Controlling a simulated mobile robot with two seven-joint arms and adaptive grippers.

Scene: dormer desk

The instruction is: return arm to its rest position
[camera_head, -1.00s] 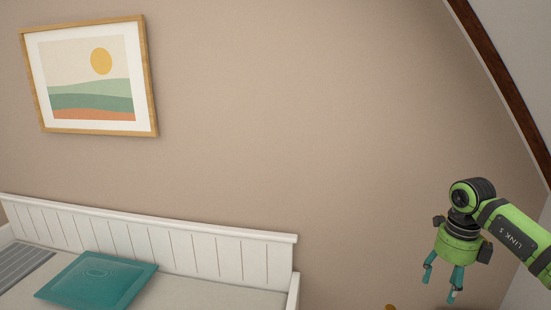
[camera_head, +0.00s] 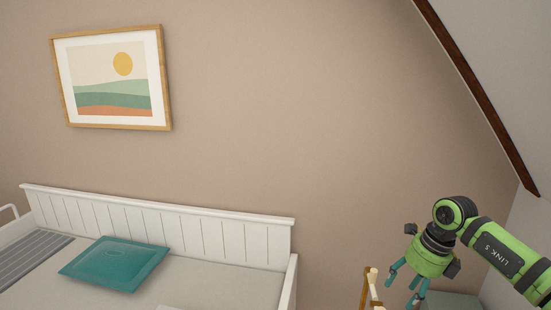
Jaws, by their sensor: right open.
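My right gripper (camera_head: 403,284) hangs from my green and black right arm (camera_head: 510,255) at the lower right. Its teal fingers point down and are spread apart, with nothing seen between them. The lowest fingertips are close to the bottom edge of the view. The left gripper does not show.
A white daybed (camera_head: 200,232) with a teal cushion (camera_head: 115,263) and a grey striped blanket (camera_head: 30,260) stands at the lower left. A wooden post-like object (camera_head: 370,287) shows just left of my right gripper. A framed picture (camera_head: 112,77) hangs on the beige wall. A dark beam (camera_head: 480,98) slopes at the right.

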